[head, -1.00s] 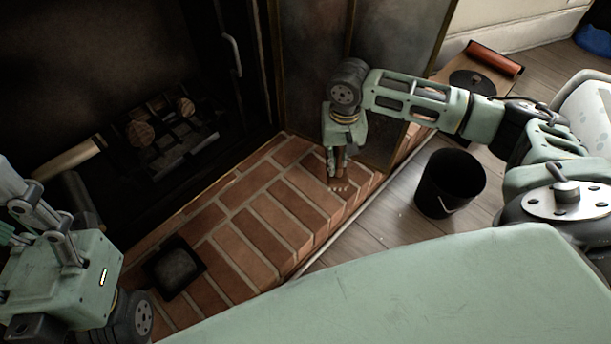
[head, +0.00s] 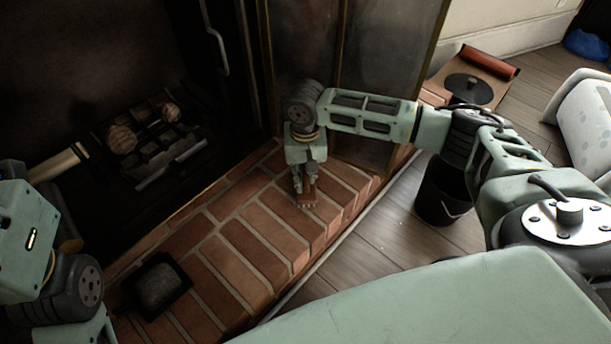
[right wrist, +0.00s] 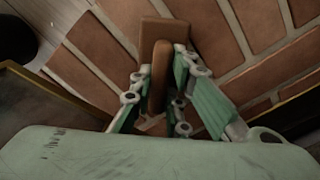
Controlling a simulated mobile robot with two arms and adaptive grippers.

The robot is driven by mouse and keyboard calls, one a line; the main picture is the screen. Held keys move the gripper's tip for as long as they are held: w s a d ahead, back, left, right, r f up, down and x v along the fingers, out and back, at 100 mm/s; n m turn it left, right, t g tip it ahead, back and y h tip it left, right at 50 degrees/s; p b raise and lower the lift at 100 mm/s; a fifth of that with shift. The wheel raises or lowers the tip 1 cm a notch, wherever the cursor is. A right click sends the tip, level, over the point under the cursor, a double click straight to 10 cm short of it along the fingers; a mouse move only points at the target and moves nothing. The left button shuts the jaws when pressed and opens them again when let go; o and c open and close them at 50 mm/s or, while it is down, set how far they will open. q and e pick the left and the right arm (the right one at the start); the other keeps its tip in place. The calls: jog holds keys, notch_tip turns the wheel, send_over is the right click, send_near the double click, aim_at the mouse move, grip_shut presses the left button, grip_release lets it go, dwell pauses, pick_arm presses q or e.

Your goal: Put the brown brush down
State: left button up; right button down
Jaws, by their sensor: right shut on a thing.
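The brown brush (head: 306,199) is held by my right gripper (head: 304,186), which points down over the brick hearth (head: 256,232). In the right wrist view, the brush (right wrist: 164,34) has a block-like brown head and a handle between the two fingers of my gripper (right wrist: 160,98). The brush end is low over the bricks; I cannot tell whether it touches them. The gripper hides part of the handle. Part of my left arm shows at the left edge of the head view, but its fingertips do not show.
A dark square pan (head: 158,284) lies on the hearth's near left. A black bucket (head: 440,192) stands on the wooden floor, partly behind my right arm. The fireplace grate (head: 158,143) and glass door (head: 390,60) lie beyond. The bricks between pan and brush are clear.

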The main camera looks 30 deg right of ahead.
jog(key=c, duration=1.7)
grip_release()
jog(key=shift+f, duration=0.1)
